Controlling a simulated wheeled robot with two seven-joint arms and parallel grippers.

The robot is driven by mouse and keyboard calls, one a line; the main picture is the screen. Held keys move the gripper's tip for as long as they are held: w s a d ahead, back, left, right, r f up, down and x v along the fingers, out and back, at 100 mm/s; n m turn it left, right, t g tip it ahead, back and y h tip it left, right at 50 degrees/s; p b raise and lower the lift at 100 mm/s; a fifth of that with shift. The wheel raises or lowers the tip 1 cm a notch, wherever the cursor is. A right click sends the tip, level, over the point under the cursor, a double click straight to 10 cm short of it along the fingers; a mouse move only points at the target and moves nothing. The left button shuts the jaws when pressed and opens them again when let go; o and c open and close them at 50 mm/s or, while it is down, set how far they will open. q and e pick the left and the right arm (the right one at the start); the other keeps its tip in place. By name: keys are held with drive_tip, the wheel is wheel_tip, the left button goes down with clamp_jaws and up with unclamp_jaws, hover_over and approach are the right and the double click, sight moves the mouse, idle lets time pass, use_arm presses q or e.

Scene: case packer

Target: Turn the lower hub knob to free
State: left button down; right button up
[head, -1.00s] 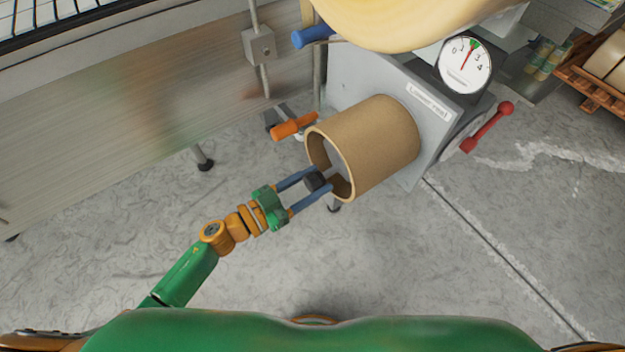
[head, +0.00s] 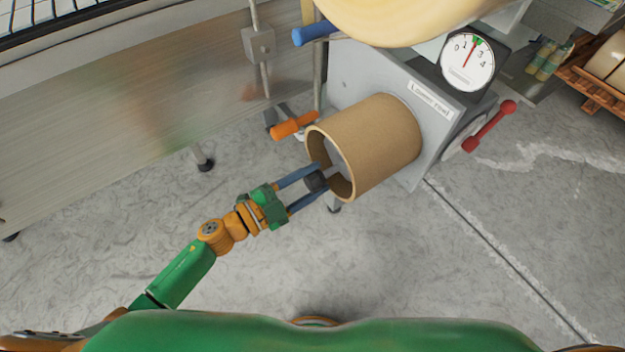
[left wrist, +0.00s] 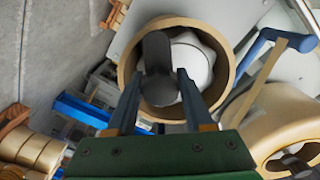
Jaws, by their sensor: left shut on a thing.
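The lower hub knob is a dark, stubby grip (head: 316,181) at the open end of a brown cardboard core (head: 372,145). The core sits on the lower hub of a grey machine housing. My left gripper (head: 321,179) has its two blue fingers on either side of the knob and is shut on it. In the left wrist view the dark knob (left wrist: 158,62) stands between the fingertips, in front of a pale hub face (left wrist: 193,60) inside the core's ring. No free or locked marking is readable. My right gripper is not in view.
An orange handle (head: 294,126) is just left of the core. A red lever (head: 488,128) is on the housing's right side, below a round dial (head: 467,62). A large cream roll (head: 405,18) overhangs above, beside a blue handle (head: 314,33). The floor below is clear.

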sight(307, 184)
use_arm(q)
drive_tip(key=m, duration=0.3)
drive_tip(key=shift+f+m+b, duration=0.1)
drive_tip(key=shift+m+b, duration=0.2)
drive_tip(key=shift+b, duration=0.1)
drive_tip(key=shift+m+b, duration=0.5)
drive_tip(key=shift+m, duration=1.8)
drive_tip(key=shift+c, duration=1.6)
unclamp_jaws()
drive_tip(key=b+v, duration=0.1)
drive_tip(key=v, duration=0.5)
drive_tip(key=shift+s+a, duration=0.2)
drive_tip(key=shift+a, duration=0.05)
drive_tip(key=shift+s+a, duration=0.15)
drive_tip(key=shift+a, duration=0.05)
